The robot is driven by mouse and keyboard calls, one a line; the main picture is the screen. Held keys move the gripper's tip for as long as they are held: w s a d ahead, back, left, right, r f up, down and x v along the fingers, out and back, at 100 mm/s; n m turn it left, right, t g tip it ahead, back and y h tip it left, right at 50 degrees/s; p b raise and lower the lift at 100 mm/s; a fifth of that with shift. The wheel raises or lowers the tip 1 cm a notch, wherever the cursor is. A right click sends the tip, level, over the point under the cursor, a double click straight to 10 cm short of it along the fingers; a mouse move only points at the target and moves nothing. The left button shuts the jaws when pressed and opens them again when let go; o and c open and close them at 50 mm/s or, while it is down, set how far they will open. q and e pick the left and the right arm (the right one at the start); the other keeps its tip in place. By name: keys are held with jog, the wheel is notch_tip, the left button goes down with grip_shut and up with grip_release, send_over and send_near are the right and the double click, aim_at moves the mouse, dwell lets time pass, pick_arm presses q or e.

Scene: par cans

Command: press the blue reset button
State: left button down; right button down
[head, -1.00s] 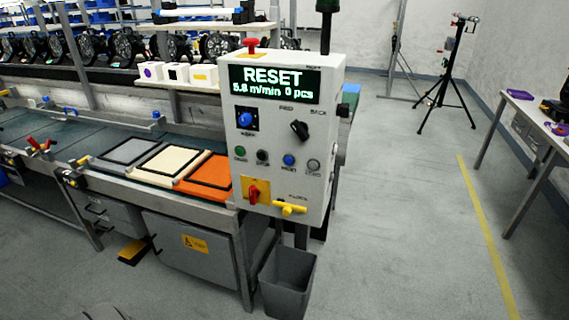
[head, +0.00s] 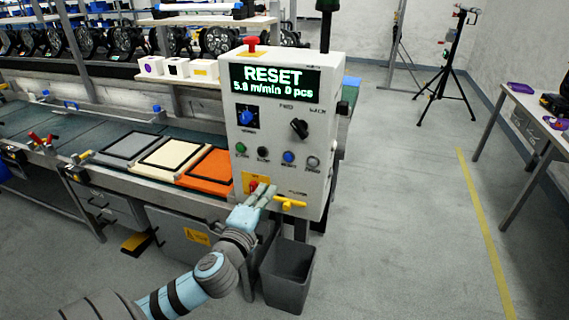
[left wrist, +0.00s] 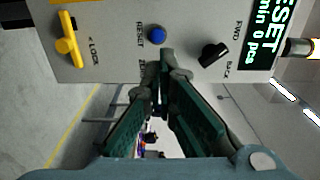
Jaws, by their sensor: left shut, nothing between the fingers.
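The blue reset button (head: 289,157) is a small round button on the lower row of the white control box (head: 325,165). In the left wrist view the blue button (left wrist: 157,34), with RESET printed beside it, shows clear of the fingers. My left gripper (head: 264,190) is shut and empty. In the head view it appears below and left of the button, in front of the red switch on its yellow plate (head: 246,180). In the left wrist view its fingertips (left wrist: 166,58) appear just below the button; I see no contact. My right gripper is not in view.
A green button (head: 241,148), a black button (head: 263,152) and a grey button (head: 313,162) flank the blue one. A yellow handle (head: 290,203) sticks out below. A black selector (head: 299,128) and a blue knob (head: 247,117) sit above. A grey bin (head: 287,280) stands underneath.

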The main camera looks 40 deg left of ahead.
aim_at(287, 157)
pick_arm(q)
jog(key=x, duration=1.3)
jog(key=shift+w+a, duration=0.1)
jog(key=shift+w, duration=0.15)
jog(key=shift+a, duration=0.1)
